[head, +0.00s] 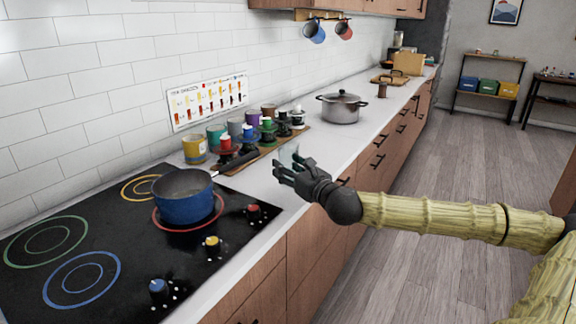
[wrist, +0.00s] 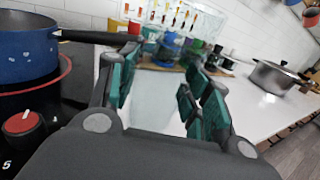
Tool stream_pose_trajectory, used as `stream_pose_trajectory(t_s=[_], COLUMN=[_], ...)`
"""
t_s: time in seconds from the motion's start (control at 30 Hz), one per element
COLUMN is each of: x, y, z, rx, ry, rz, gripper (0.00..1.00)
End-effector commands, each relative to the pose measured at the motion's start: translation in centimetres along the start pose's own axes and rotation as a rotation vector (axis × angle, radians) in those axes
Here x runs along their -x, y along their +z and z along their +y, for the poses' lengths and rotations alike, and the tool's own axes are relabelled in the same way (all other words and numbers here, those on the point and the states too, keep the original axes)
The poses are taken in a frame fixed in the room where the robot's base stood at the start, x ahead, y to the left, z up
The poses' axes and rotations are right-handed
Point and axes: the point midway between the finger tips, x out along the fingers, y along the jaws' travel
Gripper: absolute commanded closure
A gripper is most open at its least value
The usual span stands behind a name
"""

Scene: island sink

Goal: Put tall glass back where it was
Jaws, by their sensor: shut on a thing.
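The tall glass (head: 288,155) is clear and pale blue-green. My gripper (head: 287,171) is shut on it at the counter's front edge, right of the stove. In the wrist view the see-through glass (wrist: 157,100) stands between the teal finger pads of my gripper (wrist: 158,98). Its lower part is hidden behind the gripper's palm. In the head view the fingers cover part of the glass, and I cannot tell whether its base touches the white counter (head: 330,145).
A blue pan (head: 187,197) sits on the stove, its handle pointing toward the glass. A steel pot (head: 341,107) stands farther back. Counter between board and pot's front is mostly clear.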

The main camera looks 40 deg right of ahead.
Motion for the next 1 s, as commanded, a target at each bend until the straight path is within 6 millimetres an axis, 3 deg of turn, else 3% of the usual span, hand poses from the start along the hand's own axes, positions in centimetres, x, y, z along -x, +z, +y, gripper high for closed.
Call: stream_pose_trajectory(t_s=[0.5,0.73,1.0], x=[-8.5,-9.7,-9.6], y=[-0.8,-1.2,-3.9], z=[-5.5,-6.2,-6.3], rx=[0.002,0.002,0.001], ry=[-0.001,0.000,-0.001], rz=[-0.001,-0.001,0.001], gripper=[0.80,0.80,0.80])
